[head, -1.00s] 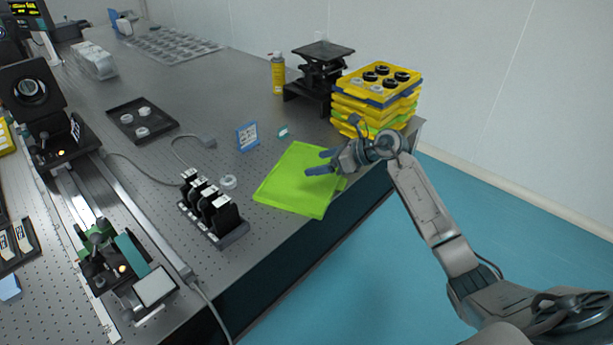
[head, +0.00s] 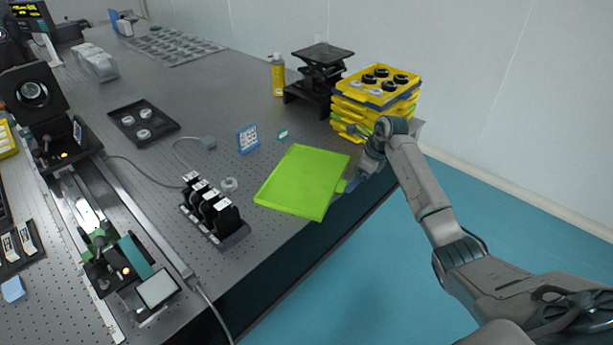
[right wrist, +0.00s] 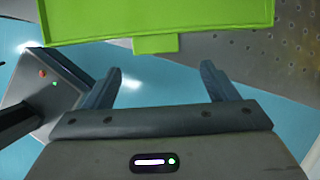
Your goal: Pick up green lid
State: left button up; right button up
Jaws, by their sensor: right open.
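The green lid (head: 303,182) lies flat on the optical table near its front right edge in the head view. A small tab (head: 341,186) sticks out from its right side. My right gripper (head: 353,186) is at the table edge, just right of the tab. In the right wrist view the lid (right wrist: 160,14) fills the top with its tab (right wrist: 155,43) pointing toward the gap between my open fingers (right wrist: 160,82). Nothing is between the fingers. My left gripper is not in view.
A stack of yellow and blue trays (head: 350,115) stands behind my right gripper. A black lab jack (head: 321,70) and a yellow spray can (head: 278,75) are further back. A row of black holders (head: 212,212) stands left of the lid, with a blue sign (head: 248,138) behind it.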

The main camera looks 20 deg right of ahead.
jog(key=x, duration=0.2)
jog(key=p+x, duration=0.1)
jog(key=x, duration=0.1)
jog(key=shift+a, duration=0.35)
jog(key=shift+r, duration=0.1)
jog(key=c, duration=1.5)
